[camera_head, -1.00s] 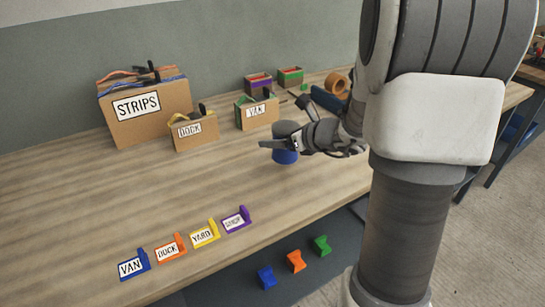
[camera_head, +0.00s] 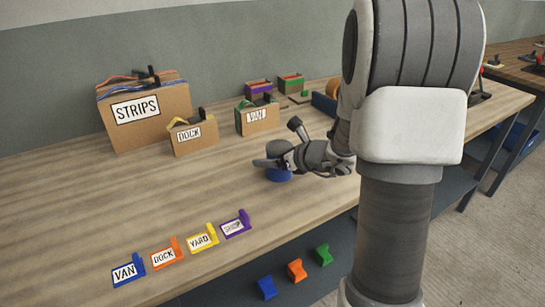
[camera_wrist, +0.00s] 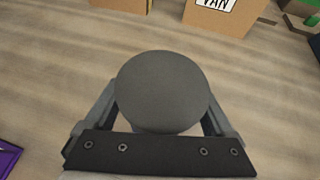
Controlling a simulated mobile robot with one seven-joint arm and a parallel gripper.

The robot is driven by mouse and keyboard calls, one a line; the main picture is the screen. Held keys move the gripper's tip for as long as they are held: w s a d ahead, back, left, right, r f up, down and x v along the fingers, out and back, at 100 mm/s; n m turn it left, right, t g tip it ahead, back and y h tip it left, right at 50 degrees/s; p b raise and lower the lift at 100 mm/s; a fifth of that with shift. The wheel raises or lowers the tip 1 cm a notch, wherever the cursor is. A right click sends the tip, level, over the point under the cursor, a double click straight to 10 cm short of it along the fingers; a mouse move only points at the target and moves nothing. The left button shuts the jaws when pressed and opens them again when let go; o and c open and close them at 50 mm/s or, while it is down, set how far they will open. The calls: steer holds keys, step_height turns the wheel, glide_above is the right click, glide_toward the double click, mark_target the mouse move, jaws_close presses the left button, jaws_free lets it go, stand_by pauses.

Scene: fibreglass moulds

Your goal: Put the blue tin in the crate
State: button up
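The blue tin (camera_head: 279,175) has a blue side and a grey top, and is partly hidden by my gripper in the head view. In the wrist view its round grey top (camera_wrist: 162,92) fills the middle. My gripper (camera_head: 272,163) has its fingers on either side of the tin, close against it, and appears shut on it. I cannot tell whether the tin touches the bench. I cannot tell for sure which container is the crate; a blue bin (camera_head: 519,135) shows under the far table at right.
On the wooden bench (camera_head: 110,205), cardboard boxes marked STRIPS (camera_head: 160,125), DOCK (camera_head: 205,143) and VAN (camera_head: 270,127) stand at the back, with smaller boxes (camera_head: 290,84) behind. Several coloured labelled holders (camera_head: 165,254) line the front edge. The bench middle is clear.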

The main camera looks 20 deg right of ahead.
steer(key=shift+o, duration=0.5)
steer(key=shift+r, duration=0.15)
